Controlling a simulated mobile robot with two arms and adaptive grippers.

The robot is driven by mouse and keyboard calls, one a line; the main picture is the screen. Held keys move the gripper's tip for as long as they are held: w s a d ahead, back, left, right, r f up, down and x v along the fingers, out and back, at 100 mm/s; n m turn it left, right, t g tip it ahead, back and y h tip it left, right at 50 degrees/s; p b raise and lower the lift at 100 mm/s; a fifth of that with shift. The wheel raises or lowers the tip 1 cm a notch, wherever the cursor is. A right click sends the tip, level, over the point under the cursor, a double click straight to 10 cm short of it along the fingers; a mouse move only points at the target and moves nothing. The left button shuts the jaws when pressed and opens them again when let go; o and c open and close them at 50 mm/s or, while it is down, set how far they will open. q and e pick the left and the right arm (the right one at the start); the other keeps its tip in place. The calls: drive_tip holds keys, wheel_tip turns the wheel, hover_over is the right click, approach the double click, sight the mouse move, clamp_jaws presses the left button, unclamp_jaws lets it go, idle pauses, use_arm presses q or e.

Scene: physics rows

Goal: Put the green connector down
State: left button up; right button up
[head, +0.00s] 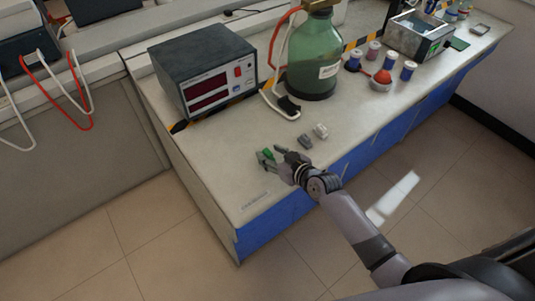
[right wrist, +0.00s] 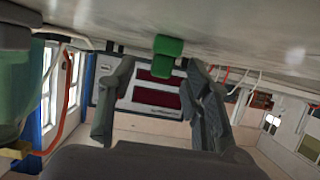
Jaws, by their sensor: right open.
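The green connector (head: 267,153) is on the light bench top near its front left end, at the fingertips of my right gripper (head: 270,155). In the right wrist view, which is upside down, the green connector (right wrist: 168,47) shows between the two spread fingers of my right gripper (right wrist: 160,72), with a gap on each side. It appears to rest against the bench surface. My right gripper is open and holds nothing. My left gripper is not in view.
A grey connector (head: 305,141) and a paler one (head: 321,130) lie just right of the gripper. Behind stand a dark instrument box (head: 203,68) and a green bottle (head: 314,62). Several small jars and a metal box (head: 420,36) are farther right. The bench corner at front left is clear.

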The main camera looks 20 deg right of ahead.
drive_tip(key=shift+w+a+f, duration=0.1)
drive_tip(key=shift+w+f, duration=0.15)
drive_tip(key=shift+w, duration=0.15)
drive_tip(key=shift+c, duration=0.6)
clamp_jaws()
